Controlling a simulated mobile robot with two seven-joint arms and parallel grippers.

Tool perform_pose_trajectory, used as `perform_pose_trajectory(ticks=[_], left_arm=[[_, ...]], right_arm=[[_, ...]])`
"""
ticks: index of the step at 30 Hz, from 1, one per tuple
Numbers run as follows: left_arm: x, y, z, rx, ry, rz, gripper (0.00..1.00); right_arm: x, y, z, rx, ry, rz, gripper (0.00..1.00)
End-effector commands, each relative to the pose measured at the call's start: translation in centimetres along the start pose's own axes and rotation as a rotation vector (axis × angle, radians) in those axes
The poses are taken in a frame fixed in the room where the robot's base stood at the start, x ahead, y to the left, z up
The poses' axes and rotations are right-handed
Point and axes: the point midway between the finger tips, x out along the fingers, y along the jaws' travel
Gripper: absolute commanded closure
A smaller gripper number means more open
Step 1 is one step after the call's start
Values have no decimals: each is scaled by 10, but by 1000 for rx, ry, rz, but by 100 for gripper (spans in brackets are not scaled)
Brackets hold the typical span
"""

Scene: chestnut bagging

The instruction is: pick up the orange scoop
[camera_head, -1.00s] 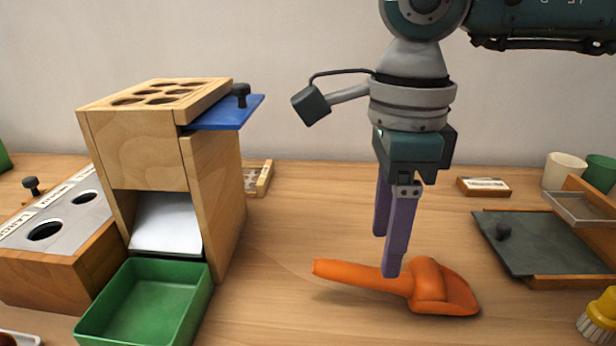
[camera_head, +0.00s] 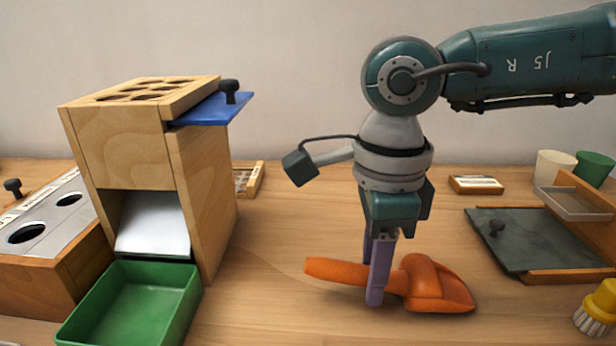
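The orange scoop (camera_head: 428,285) lies on the wooden table right of the middle, its handle pointing left and its bowl to the right. My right gripper (camera_head: 372,292) points straight down at the scoop's handle, close to the bowl. One purple finger passes in front of the handle and hides a strip of it. The other finger shows behind, its tip hidden by the handle. I cannot tell whether the fingers press on the handle or stand a little apart from it. The scoop still rests on the table. My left gripper is not in view.
A wooden dispenser box (camera_head: 205,200) with a blue slide (camera_head: 215,108) stands left, a green tray (camera_head: 185,310) before it. At right are a dark panel (camera_head: 530,245), a yellow brush (camera_head: 602,300) and two cups (camera_head: 553,170). The table around the scoop is clear.

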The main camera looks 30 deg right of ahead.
Motion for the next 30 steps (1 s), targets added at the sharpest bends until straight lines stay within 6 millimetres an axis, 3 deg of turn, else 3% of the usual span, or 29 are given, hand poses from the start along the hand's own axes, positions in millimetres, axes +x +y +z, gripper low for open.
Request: perform_pose_trajectory(ticks=[1, 9, 25, 30], left_arm=[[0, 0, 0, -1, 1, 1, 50], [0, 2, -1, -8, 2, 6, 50], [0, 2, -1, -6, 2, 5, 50], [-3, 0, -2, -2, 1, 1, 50]], right_arm=[[0, 0, 0, 0, 0, 0, 72], [0, 0, 0, 0, 0, 0, 100], [-1, 0, 0, 0, -1, 0, 100], [-12, 0, 1, 0, -2, -1, 100]])
